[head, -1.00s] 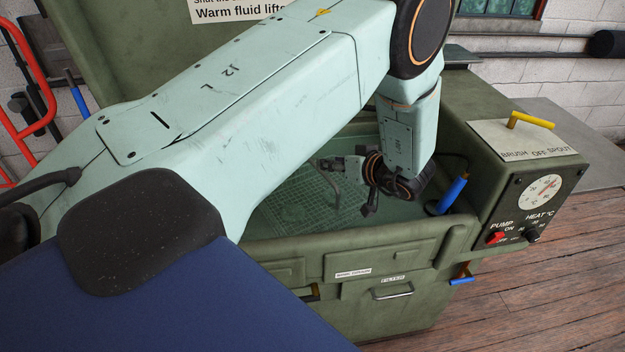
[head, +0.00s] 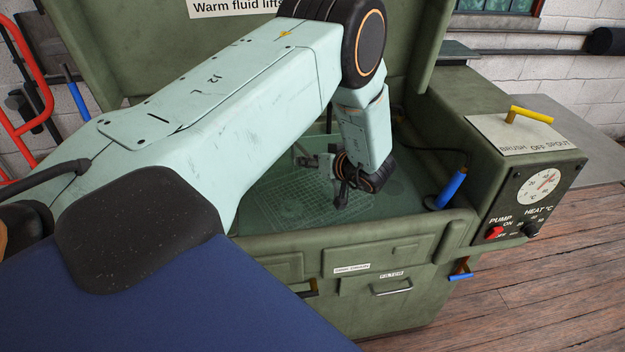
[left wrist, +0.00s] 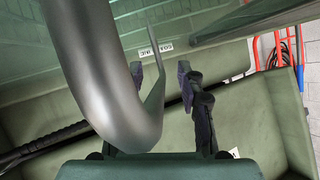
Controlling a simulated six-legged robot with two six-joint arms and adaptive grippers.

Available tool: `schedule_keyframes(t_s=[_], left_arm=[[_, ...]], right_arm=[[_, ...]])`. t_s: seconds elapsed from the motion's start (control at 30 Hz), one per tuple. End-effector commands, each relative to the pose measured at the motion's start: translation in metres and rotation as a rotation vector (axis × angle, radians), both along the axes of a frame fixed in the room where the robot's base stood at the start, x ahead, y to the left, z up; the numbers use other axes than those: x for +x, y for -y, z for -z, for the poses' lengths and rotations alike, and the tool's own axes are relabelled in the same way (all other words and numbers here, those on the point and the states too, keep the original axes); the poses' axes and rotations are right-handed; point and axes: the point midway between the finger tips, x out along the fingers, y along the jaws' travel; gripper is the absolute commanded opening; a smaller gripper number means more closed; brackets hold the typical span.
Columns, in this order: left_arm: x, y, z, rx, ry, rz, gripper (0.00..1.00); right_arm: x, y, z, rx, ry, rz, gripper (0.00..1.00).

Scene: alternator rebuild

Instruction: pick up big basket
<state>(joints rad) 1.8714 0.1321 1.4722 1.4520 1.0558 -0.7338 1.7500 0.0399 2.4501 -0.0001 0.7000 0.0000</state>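A large wire-mesh grid (head: 290,192), which looks like the big basket, lies low in the green washer tub (head: 385,232). Its walls and any handle are hard to make out. My left gripper (head: 307,161) is inside the tub, above the mesh toward its back, small and partly hidden by my wrist. In the left wrist view its fingers (left wrist: 163,82) stand apart, so it looks open, with no basket part clearly between them. A thick curved metal tube (left wrist: 105,80) crosses close in front of that camera and hides part of the left finger. My right gripper is not in view.
The washer's raised lid (head: 100,50) stands behind my arm. A control box with a dial (head: 540,187) and a yellow handle (head: 530,115) is at the right. A blue-handled tool (head: 451,188) leans in the tub's right corner. Red tubing (head: 35,90) stands at the far left.

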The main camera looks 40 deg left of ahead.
Motion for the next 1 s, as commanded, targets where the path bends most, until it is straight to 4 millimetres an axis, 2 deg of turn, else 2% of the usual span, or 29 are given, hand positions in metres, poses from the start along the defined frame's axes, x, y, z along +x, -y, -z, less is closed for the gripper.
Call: schedule_keyframes(t_s=[0.07, 0.5, 1.0], left_arm=[[0.0001, 0.0004, -0.0002, 0.0, 0.0, 0.0, 0.36], [0.0002, 0.0007, -0.0002, 0.0, 0.0, 0.0, 0.0], [0.0003, 0.001, 0.0, -0.001, 0.0, 0.002, 0.0]], right_arm=[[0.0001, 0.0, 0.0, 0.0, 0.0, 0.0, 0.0], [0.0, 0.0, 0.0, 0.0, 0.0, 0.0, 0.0], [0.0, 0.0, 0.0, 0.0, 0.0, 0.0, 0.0]])
